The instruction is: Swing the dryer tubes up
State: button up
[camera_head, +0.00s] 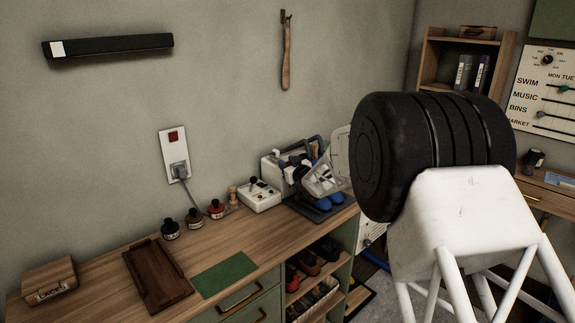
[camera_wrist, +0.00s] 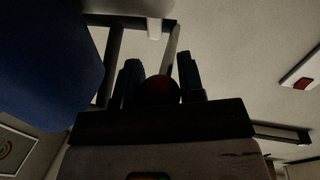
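The dryer (camera_head: 271,167) stands at the far right end of the bench against the wall, a grey-white body with dark bars. A dark tray (camera_head: 306,210) lies in front of it. Two blue rounded things (camera_head: 330,201) rest there. My gripper (camera_head: 298,161) is right in front of the dryer and hides much of it, so the tubes' tilt is unclear. In the wrist view my two dark fingers (camera_wrist: 160,75) stand apart, with a dark red rounded thing (camera_wrist: 159,90) between them. I cannot tell whether they touch it. Grey bars (camera_wrist: 113,62) show behind the fingers.
A white box with knobs (camera_head: 259,196) stands left of the dryer, then several small bottles (camera_head: 194,217). A corded wall socket (camera_head: 174,155) is above. A green mat (camera_head: 224,275), brown tray (camera_head: 157,277) and wooden box (camera_head: 49,281) lie further left. Shelves (camera_head: 318,277) are below.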

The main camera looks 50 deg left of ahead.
grip_shut()
jog(key=shift+r, duration=0.2)
jog(key=shift+a+r+h, duration=0.15)
jog(key=shift+r+h, duration=0.8)
jog(key=shift+h, duration=0.35)
jog(key=shift+a+r+n+g+h, duration=0.15)
jog(key=shift+a+r+n+h, duration=0.1)
jog(key=shift+r+h, duration=0.45)
jog(key=shift+a+r+n+g+h, duration=0.15)
jog(key=shift+a+r+h, duration=0.1)
jog(key=shift+r+h, duration=0.4)
jog(key=shift+h, duration=0.35)
jog(key=o, duration=0.8)
grip_release()
jog(key=shift+d, duration=0.1)
jog(key=v, duration=0.7)
jog(key=shift+d, duration=0.2)
